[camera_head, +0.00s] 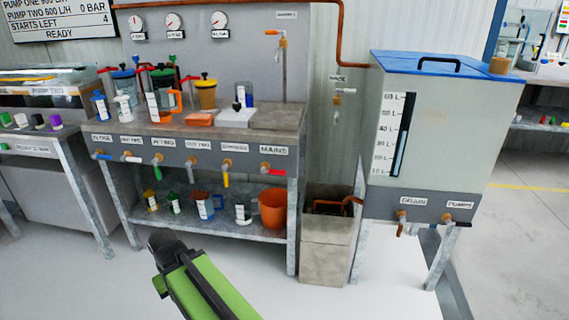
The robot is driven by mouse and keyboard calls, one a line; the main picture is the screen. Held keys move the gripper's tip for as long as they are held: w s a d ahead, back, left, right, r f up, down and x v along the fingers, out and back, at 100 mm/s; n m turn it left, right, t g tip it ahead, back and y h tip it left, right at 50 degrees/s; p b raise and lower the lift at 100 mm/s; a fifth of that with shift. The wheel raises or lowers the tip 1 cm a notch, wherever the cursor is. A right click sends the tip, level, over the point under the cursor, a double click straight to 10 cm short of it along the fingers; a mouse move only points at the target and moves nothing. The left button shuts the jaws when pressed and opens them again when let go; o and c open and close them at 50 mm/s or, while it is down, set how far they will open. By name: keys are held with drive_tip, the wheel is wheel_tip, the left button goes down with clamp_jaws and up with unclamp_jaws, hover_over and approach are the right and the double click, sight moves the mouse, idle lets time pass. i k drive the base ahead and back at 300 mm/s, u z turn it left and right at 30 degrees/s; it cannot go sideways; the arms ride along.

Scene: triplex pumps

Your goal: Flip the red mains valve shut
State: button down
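The mains valve's red lever (273,172) is at the right end of the valve row on the bench front, under the MAINS label (274,150). The lever lies roughly level, pointing right from its brass body. My green arm rises from the bottom of the view. Its dark end (165,242), where my gripper is, stands over the floor, lower than the valve, to its left and well apart from it. The fingers cannot be made out, and I see nothing held.
Valves with blue (101,156), white (131,158), green (157,171) and yellow (226,179) levers line the bench front. A lower shelf holds bottles and an orange bucket (272,208). A tank (440,135) stands right. The floor in front is clear.

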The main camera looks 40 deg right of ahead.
sight(277, 172)
drive_tip(key=u, duration=0.1)
drive_tip(key=i, duration=0.95)
drive_tip(key=z, duration=0.1)
